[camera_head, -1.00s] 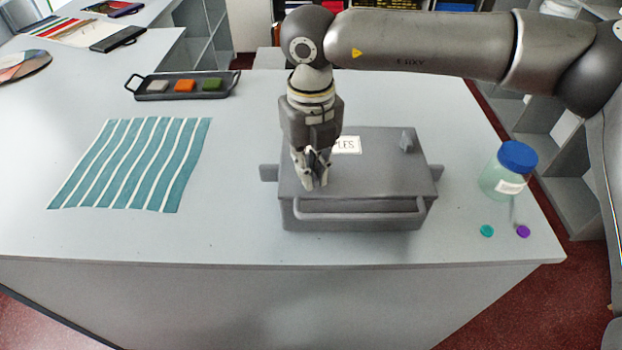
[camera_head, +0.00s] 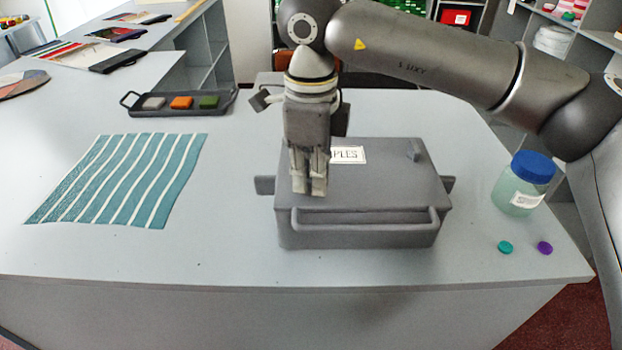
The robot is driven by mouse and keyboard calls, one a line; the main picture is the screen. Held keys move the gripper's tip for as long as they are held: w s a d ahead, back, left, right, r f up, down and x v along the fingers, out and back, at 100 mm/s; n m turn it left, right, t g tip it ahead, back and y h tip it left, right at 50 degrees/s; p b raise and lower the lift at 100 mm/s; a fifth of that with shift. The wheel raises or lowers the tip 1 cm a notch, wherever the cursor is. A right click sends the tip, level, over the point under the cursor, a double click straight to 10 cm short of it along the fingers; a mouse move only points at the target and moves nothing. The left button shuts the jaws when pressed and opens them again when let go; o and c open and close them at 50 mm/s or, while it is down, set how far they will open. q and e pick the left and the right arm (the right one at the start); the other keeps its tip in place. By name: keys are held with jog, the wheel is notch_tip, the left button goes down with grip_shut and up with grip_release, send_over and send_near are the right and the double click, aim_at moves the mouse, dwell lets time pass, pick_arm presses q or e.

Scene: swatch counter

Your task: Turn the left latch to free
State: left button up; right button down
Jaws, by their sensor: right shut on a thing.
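A grey case (camera_head: 390,195) with a front bar handle (camera_head: 365,222) and a white label (camera_head: 348,155) sits on the counter. A small right latch (camera_head: 414,150) stands up on its lid at the right. My right gripper (camera_head: 309,190) points down over the left part of the lid, its fingers close together. It is shut on the left latch, which the fingers hide, so I cannot tell which way the latch lies. My left gripper is not in view.
A dark tray (camera_head: 222,108) with grey, orange and green blocks stands at the back left. A striped teal cloth (camera_head: 120,180) lies at left. A blue-lidded jar (camera_head: 522,190), a teal disc (camera_head: 505,247) and a purple disc (camera_head: 545,248) are at right.

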jog(key=shift+n, duration=1.1)
jog(key=shift+b, duration=0.3)
jog(key=c, duration=1.5)
grip_release()
jog(key=shift+r, duration=0.1)
notch_tip(320, 180, up, 12)
jog(key=shift+f, duration=0.1)
